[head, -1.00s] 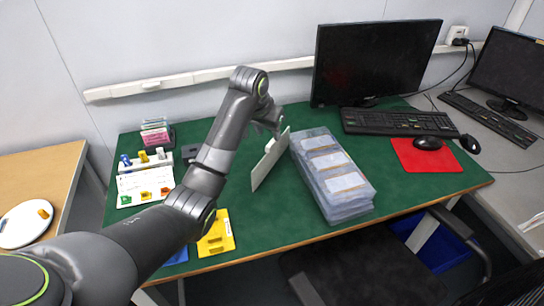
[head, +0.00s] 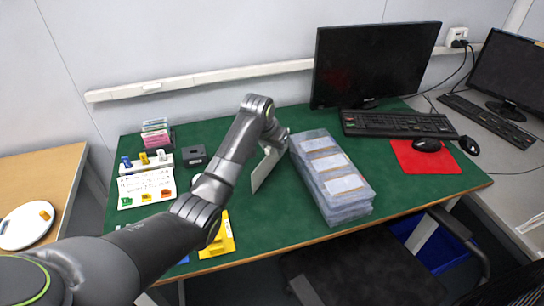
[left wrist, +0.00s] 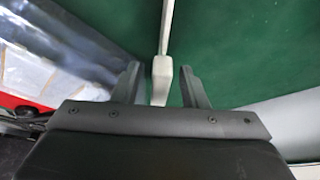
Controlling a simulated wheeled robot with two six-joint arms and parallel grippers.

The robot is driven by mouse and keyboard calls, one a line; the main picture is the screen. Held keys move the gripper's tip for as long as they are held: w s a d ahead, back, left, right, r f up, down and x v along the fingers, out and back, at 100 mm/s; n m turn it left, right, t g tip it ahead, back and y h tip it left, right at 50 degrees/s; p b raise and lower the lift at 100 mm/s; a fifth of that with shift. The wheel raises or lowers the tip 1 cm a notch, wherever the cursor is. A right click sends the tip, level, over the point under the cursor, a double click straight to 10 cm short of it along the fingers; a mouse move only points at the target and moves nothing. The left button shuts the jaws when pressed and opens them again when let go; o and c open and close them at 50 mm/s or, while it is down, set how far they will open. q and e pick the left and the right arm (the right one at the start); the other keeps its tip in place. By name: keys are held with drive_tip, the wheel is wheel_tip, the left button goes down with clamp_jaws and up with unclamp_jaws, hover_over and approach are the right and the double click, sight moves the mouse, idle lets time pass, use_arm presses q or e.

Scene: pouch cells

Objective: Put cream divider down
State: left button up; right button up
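The cream divider (head: 265,170) is a thin pale panel standing on edge, left of the stack of clear pouch-cell trays (head: 333,178) on the green table. My left gripper (head: 277,140) is at its far upper end, and my arm hides part of that end. In the left wrist view the divider (left wrist: 162,75) shows as a narrow strip with a thicker end between the two fingers (left wrist: 163,85). A gap shows on each side, so the fingers look open around it. Whether its lower edge touches the table is unclear. My right gripper is not in view.
The tray stack is close to the right. A monitor (head: 368,62) and keyboard (head: 398,124) stand behind. A yellow holder (head: 220,240), a white sheet (head: 147,188) and a dark block (head: 194,156) lie left. Green table (head: 290,113) is bare behind the stack.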

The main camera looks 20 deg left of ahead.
use_arm(q)
clamp_jaws()
drive_tip(key=shift+r, duration=0.15)
wheel_tip(320, 180, up, 10)
drive_tip(key=shift+f+b, duration=0.1)
drive_tip(key=shift+b, duration=0.3)
